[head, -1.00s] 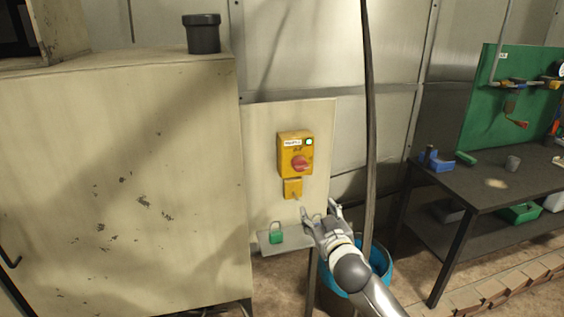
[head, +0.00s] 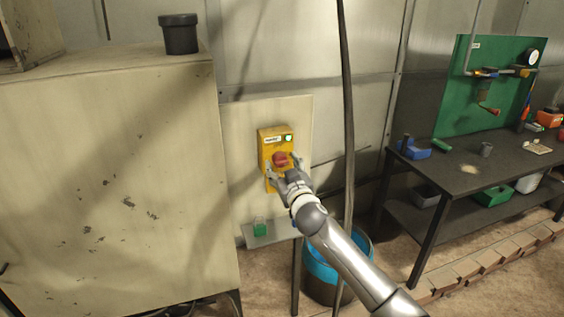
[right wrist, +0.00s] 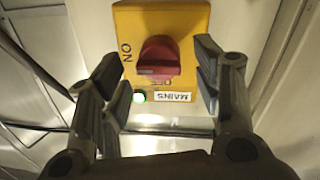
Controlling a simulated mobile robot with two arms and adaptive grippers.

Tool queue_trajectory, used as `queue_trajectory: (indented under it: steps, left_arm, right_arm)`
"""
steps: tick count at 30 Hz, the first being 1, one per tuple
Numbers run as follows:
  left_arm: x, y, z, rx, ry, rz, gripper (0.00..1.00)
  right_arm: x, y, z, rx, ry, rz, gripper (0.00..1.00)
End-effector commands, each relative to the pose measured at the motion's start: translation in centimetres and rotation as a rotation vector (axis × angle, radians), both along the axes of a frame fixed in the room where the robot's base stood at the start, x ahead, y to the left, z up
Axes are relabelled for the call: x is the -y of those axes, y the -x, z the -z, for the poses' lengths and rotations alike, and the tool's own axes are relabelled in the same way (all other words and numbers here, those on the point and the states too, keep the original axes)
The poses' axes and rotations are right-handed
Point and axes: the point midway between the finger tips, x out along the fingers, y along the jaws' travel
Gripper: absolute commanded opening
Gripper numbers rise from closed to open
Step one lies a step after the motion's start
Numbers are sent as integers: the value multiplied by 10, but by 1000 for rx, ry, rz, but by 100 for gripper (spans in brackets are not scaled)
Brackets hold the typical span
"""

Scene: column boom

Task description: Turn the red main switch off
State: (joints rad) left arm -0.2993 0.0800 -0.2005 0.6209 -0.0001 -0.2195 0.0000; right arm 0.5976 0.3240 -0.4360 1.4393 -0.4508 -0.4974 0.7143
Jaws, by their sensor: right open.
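The red main switch (head: 281,159) is a round knob on a yellow box (head: 264,147) on a pale panel. In the right wrist view the red knob (right wrist: 158,58) sits between my fingers, with "ON" printed beside it and other lettering partly hidden. A lit green lamp (right wrist: 139,97) and a "MAINS" label (right wrist: 173,97) are on the box. My right gripper (head: 283,166) is open, with one finger on each side of the knob; contact is not visible. I cannot tell the knob's exact setting. My left gripper is not in view.
A green padlock (head: 260,229) lies on a small shelf (head: 271,236) below the box. A dark cable (head: 347,110) hangs right of the panel. A large beige cabinet (head: 110,180) stands left. A blue-lined bin (head: 356,262) and a workbench (head: 465,170) stand right.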

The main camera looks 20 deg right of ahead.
Motion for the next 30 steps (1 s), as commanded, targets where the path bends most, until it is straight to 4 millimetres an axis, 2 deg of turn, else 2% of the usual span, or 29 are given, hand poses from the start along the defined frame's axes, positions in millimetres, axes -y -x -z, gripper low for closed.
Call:
queue_trajectory:
  steps: [6,17,28,30]
  left_arm:
    - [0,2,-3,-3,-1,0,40]
    - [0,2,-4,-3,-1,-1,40]
    - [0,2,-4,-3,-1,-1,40]
    - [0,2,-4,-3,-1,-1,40]
  right_arm:
    - [0,-15,-1,1,0,0,59]
    - [0,-18,0,0,0,-1,59]
    - [0,-18,0,0,0,-1,14]
    - [0,-18,0,0,0,-1,13]
